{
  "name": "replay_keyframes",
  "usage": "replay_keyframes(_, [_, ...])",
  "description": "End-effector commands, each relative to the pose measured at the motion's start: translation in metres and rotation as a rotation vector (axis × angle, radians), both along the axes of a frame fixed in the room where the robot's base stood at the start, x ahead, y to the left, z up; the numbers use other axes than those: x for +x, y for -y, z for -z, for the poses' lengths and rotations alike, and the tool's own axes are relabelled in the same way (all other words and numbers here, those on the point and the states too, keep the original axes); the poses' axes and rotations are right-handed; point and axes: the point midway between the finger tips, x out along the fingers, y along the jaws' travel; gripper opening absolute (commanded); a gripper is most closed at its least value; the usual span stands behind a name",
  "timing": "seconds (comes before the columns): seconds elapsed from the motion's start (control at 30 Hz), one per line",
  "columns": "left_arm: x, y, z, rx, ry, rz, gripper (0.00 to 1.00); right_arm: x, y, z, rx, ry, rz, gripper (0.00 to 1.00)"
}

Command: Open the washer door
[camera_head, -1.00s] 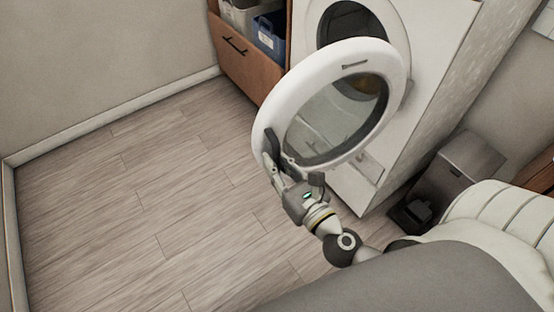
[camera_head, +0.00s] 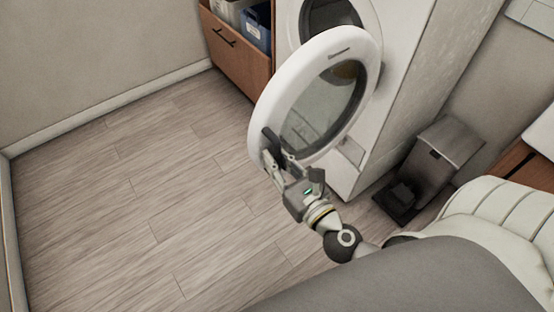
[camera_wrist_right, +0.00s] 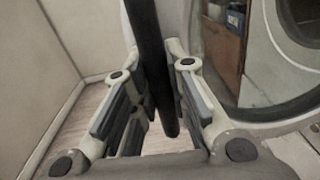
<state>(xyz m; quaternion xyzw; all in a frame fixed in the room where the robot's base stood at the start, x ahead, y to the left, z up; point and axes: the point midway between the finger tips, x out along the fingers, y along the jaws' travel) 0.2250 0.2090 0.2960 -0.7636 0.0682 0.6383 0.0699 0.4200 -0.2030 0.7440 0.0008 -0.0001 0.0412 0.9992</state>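The washer door (camera_head: 270,95) is a white ring around a glass pane (camera_head: 325,110). It stands swung out from the white washer (camera_head: 405,75), leaving the round drum opening (camera_head: 330,14) partly in view. My right gripper (camera_head: 275,158) is at the door's lower left rim, on the dark handle (camera_head: 270,143). In the right wrist view the dark handle (camera_wrist_right: 152,50) runs between the two fingers (camera_wrist_right: 155,85), which appear closed around it. The door's rim and glass (camera_wrist_right: 232,50) fill the right of that view. My left gripper is not in view.
A wooden cabinet (camera_head: 237,60) with bins, one of them a blue bin (camera_head: 257,28), stands left of the washer. A dark pedal bin (camera_head: 440,155) stands to its right. The wood floor (camera_head: 130,190) at left is clear up to the walls.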

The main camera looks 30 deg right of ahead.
Motion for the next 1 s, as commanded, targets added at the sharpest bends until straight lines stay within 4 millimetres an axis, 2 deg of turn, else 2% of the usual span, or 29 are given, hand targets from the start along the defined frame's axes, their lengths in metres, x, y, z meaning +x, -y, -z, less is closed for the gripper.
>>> replay_keyframes(0.03, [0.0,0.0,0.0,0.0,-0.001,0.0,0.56,-0.001,-0.001,0.001,0.002,-0.002,-0.003,0.21])
replay_keyframes(0.17, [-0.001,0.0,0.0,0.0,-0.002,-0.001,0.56,0.0,-0.001,0.001,0.001,-0.002,-0.002,0.37])
replay_keyframes(0.57, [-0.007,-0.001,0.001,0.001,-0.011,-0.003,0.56,-0.003,0.0,0.001,-0.002,-0.002,0.0,0.37])
replay_keyframes(0.83, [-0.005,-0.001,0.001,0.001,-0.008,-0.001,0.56,-0.027,0.002,0.001,-0.002,-0.004,0.0,0.37])
replay_keyframes(1.0, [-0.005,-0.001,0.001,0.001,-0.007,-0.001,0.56,-0.058,0.004,0.002,-0.006,-0.008,-0.006,0.37])
